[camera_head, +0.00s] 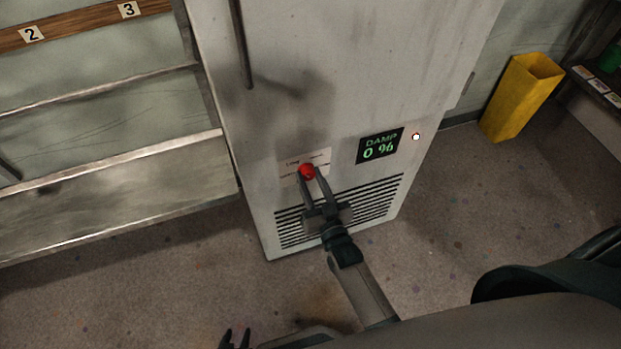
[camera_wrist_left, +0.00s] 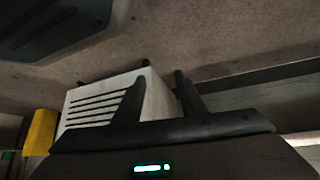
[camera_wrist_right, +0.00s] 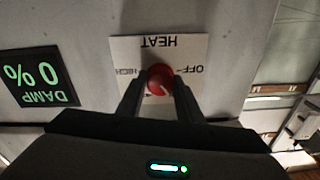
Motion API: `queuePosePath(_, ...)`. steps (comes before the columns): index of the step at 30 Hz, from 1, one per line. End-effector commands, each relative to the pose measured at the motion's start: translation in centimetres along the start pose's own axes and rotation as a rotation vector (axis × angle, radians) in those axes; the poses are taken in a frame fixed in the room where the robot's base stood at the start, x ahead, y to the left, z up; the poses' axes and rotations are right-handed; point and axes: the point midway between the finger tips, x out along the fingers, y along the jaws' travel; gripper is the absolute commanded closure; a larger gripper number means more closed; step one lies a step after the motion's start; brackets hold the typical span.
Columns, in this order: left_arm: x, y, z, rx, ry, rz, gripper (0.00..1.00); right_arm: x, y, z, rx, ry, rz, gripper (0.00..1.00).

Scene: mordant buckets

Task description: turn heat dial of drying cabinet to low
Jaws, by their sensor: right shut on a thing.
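The drying cabinet (camera_head: 345,60) stands upright in the middle of the head view. Its red heat dial (camera_head: 307,171) is low on the front; it also shows in the right wrist view (camera_wrist_right: 159,77). The dial's plate (camera_wrist_right: 185,47) appears upside down there, with HEAT, OFF and HIGH readable. A pale pointer mark on the dial points down and slightly right in that view. My right gripper (camera_head: 311,178) is shut on the dial, one finger on each side. My left gripper (camera_head: 235,338) is open and empty, low at the bottom edge, away from the dial.
A DAMP display (camera_head: 380,146) reading 0 % and a small light (camera_head: 416,137) are right of the dial, above the vent slots (camera_head: 375,205). A metal rack (camera_head: 110,185) stands left. A yellow bin (camera_head: 522,95) stands right. Floor (camera_head: 440,215) is clear between.

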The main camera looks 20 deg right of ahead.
Motion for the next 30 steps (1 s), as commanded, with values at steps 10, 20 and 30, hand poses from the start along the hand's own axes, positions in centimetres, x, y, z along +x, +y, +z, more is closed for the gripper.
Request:
queuePosePath(10,-0.3,-1.1,0.5,0.009,-0.006,-0.01,0.63,-0.1,0.0,0.1,-0.001,-0.003,-0.001,0.49)
queuePosePath(20,-0.7,-0.7,1.3,0.004,-0.017,-0.007,0.63,-0.1,0.0,0.1,-0.001,-0.001,0.0,0.49)
queuePosePath(30,0.0,0.2,0.8,-0.007,-0.024,0.0,0.63,-2.5,0.0,0.2,-0.001,-0.002,0.0,0.49)
